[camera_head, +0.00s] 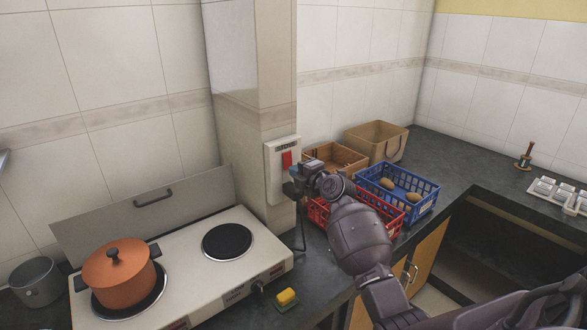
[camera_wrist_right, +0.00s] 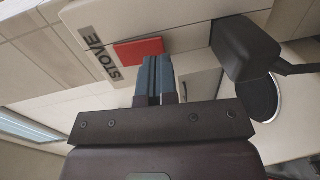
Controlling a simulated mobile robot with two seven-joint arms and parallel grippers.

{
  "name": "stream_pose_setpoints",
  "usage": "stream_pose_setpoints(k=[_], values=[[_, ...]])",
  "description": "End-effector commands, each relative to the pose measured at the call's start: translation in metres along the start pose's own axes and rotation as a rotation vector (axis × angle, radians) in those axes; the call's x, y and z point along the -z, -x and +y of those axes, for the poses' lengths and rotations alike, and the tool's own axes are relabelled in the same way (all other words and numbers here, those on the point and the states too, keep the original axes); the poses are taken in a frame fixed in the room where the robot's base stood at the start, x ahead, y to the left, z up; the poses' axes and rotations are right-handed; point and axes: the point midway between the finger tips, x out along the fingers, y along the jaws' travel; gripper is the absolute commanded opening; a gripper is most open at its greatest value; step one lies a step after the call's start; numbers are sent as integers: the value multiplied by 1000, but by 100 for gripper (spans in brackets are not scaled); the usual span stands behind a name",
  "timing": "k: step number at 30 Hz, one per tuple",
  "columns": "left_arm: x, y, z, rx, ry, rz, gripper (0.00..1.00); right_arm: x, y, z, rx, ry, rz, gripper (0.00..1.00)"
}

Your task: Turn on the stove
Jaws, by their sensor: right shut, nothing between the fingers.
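The white wall box (camera_head: 281,189) on the pillar carries a red switch (camera_head: 287,158). In the right wrist view, the red switch (camera_wrist_right: 137,50) sits beside a label reading STOVE (camera_wrist_right: 98,52). My right gripper (camera_head: 294,171) is in front of the box, just below the red switch. In the wrist view its blue-grey fingers (camera_wrist_right: 153,72) are shut and empty, with their tips at the switch's edge; contact cannot be told. The white two-burner stove (camera_head: 193,261) stands at the left. An orange lidded pot (camera_head: 119,277) is on its left burner; the right burner (camera_head: 227,241) is bare.
A dark plug (camera_wrist_right: 245,48) with a cord sits beside my fingers on the box. Behind my right arm are a red basket (camera_head: 318,213), a blue basket (camera_head: 411,183) with potatoes, and a tan bin (camera_head: 376,139). A yellow sponge (camera_head: 286,296) lies near the stove.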

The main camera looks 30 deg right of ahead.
Motion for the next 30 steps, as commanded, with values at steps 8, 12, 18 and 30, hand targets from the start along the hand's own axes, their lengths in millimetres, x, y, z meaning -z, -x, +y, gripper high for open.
stream_pose_setpoints(k=[8, 12, 18, 30], values=[[-1, 3, 0, 1, 0, -7, 21, 0, -15, 0, -1, 0, -1, 0], [-3, 4, -1, 1, 1, -11, 21, 0, -16, 0, 0, 0, -1, 0], [-4, 4, -1, 1, 1, -12, 21, 0, -16, 0, 0, 1, -1, 0], [-32, -14, 3, 0, 0, -18, 21, -9, -18, 9, -68, 10, -22, 0]])
